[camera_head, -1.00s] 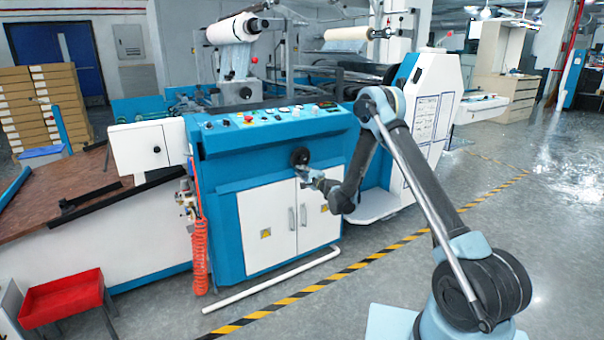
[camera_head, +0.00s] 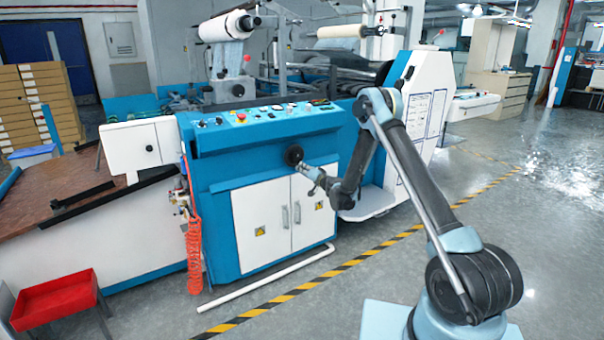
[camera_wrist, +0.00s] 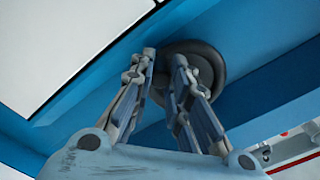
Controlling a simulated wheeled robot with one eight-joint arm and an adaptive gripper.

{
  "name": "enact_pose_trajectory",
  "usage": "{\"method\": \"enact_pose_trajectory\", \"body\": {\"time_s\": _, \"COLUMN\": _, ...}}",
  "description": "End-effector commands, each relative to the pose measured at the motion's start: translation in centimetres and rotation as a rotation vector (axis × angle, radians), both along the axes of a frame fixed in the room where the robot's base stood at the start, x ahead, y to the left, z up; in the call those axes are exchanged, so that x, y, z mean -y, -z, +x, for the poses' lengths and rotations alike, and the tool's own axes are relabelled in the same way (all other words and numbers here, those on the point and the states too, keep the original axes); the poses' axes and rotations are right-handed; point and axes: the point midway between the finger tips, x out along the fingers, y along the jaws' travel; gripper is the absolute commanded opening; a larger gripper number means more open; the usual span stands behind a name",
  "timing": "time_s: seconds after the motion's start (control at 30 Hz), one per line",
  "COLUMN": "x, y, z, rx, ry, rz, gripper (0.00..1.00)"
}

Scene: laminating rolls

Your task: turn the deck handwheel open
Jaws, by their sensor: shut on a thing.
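The deck handwheel (camera_head: 294,155) is a small dark round wheel on the blue front of the machine, above the white cabinet doors. In the wrist view the handwheel (camera_wrist: 207,66) is a dark disc with a rounded rim, partly hidden behind my fingers. My gripper (camera_head: 304,166) reaches it from the lower right. In the wrist view my gripper (camera_wrist: 165,60) has its two fingertips a little apart at the wheel's left part, one at the rim's edge and one over its face. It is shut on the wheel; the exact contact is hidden.
A control panel (camera_head: 265,117) with buttons is above the wheel. White cabinet doors (camera_head: 276,217) are below. A coiled red hose (camera_head: 194,250) hangs at left. A red tray (camera_head: 54,298) stands at the lower left.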

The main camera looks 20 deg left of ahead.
Motion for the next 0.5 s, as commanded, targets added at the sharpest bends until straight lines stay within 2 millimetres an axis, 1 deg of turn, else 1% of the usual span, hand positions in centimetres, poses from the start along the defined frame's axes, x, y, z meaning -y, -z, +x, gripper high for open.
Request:
{"method": "enact_pose_trajectory", "body": {"time_s": 0.2, "x": 0.62, "y": -0.13, "z": 0.65, "rx": 0.101, "ry": 0.004, "rz": -0.087, "gripper": 0.0}}
{"method": "enact_pose_trajectory", "body": {"time_s": 0.5, "x": 0.98, "y": -0.33, "z": 1.08, "rx": 0.171, "ry": 0.006, "rz": -0.146, "gripper": 0.0}}
